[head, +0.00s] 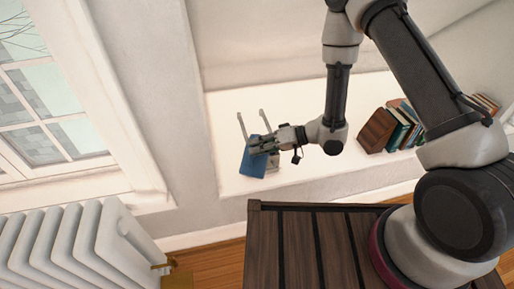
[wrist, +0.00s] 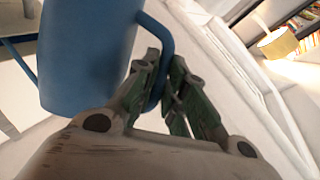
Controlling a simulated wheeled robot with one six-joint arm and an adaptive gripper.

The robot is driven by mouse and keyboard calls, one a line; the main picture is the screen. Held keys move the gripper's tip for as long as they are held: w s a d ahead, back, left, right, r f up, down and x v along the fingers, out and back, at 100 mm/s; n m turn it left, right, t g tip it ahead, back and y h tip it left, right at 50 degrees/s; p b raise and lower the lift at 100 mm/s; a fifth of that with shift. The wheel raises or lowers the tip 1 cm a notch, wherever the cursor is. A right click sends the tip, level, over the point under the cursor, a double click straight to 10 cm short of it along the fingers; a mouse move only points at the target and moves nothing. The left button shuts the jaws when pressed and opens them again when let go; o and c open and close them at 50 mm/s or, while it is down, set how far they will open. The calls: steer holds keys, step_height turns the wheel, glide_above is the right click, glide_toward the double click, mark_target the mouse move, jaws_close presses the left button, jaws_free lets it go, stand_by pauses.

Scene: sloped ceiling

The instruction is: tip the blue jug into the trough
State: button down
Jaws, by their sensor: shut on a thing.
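The blue jug (head: 253,162) is at my gripper (head: 263,143) over the white ledge in the head view. In the wrist view the jug's body (wrist: 82,60) fills the upper left, and its handle runs between the fingers of my gripper (wrist: 164,62). The gripper is shut on this handle. The jug looks tilted in the head view; its mouth and contents are hidden. Two thin grey uprights (head: 243,126) stand just behind the jug, with a grey piece beside its lower edge. I cannot tell whether these belong to the trough; no trough is clearly visible.
A row of books (head: 392,127) stands on the white ledge (head: 305,105) to the right. A white radiator (head: 75,245) and a window are at the left. A dark slatted top (head: 310,245) lies in front. The ledge between jug and books is clear.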

mark_target(252, 166)
steer(key=shift+w+d+r+m+g+y, duration=0.3)
steer(key=shift+w+r+m, duration=0.35)
steer(key=shift+w+r, duration=0.3)
steer(key=shift+w+d+r+m+g+y, duration=0.2)
steer(key=shift+w+r+m+g, duration=0.2)
steer(key=shift+w+r+m, duration=0.45)
stand_by(2.2)
steer(key=shift+w+f+n, duration=0.1)
steer(key=shift+f+n, duration=0.05)
steer(key=shift+n, duration=0.15)
